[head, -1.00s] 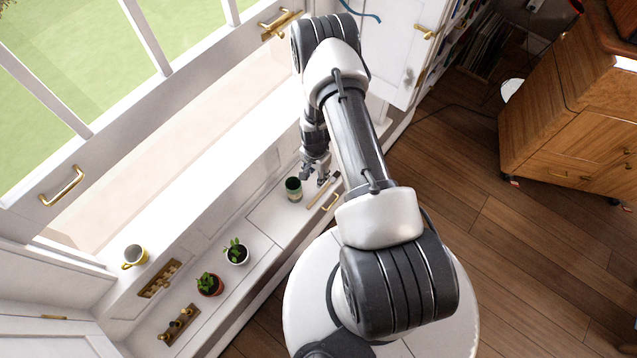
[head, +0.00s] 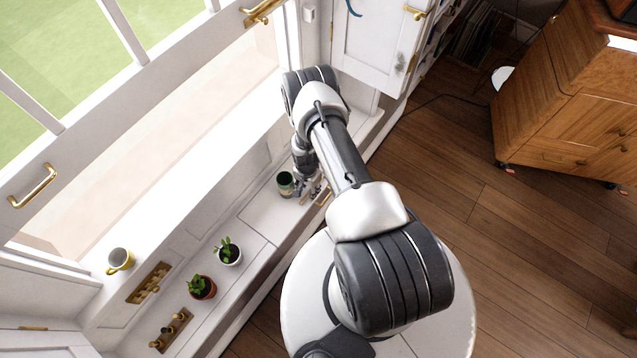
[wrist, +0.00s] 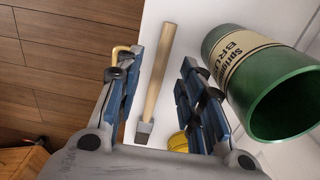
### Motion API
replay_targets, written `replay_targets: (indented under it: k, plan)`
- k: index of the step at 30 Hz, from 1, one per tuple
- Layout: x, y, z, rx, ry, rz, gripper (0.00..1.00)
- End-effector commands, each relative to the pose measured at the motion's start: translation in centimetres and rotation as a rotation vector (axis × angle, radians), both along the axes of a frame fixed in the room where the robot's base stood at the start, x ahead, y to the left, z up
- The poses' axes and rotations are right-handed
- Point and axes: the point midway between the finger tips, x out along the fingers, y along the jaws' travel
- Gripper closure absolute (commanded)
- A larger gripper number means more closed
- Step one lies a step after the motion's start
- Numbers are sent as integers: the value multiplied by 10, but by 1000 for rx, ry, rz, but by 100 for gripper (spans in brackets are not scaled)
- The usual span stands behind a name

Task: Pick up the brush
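The brush, a light wooden stick with a grey block-like end (wrist: 155,85), lies on the white ledge in the wrist view. In the head view only a small part of it (head: 304,199) shows beside my gripper. My gripper (head: 310,188) is low over the ledge. In the wrist view its two blue-grey fingers (wrist: 163,62) are apart, one on each side of the brush, with gaps between. Nothing is held. I cannot tell the exact height of the fingertips above the ledge.
A green tin with a cream label (wrist: 240,55) is close to the right finger; it also shows in the head view (head: 285,184). A brass handle (wrist: 123,52) is by the left finger. A yellow object (wrist: 178,141) is partly hidden. Two potted plants (head: 228,252) (head: 202,287) stand farther along.

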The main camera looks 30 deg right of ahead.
Motion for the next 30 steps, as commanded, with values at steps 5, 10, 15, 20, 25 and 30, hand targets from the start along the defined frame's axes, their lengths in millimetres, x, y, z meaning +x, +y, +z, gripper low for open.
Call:
replay_targets:
  k: [5, 10, 15, 20, 25, 30]
  plan:
    - [0, 0, -20, -1, -1, 0, 64]
    - [1, 0, -20, -1, -1, 0, 64]
    - [0, 0, -20, 0, -1, 0, 70]
    - [0, 0, -20, 0, -1, 0, 81]
    - [0, 0, -20, 0, -1, 0, 92]
    - [0, 0, -20, 0, -1, 0, 100]
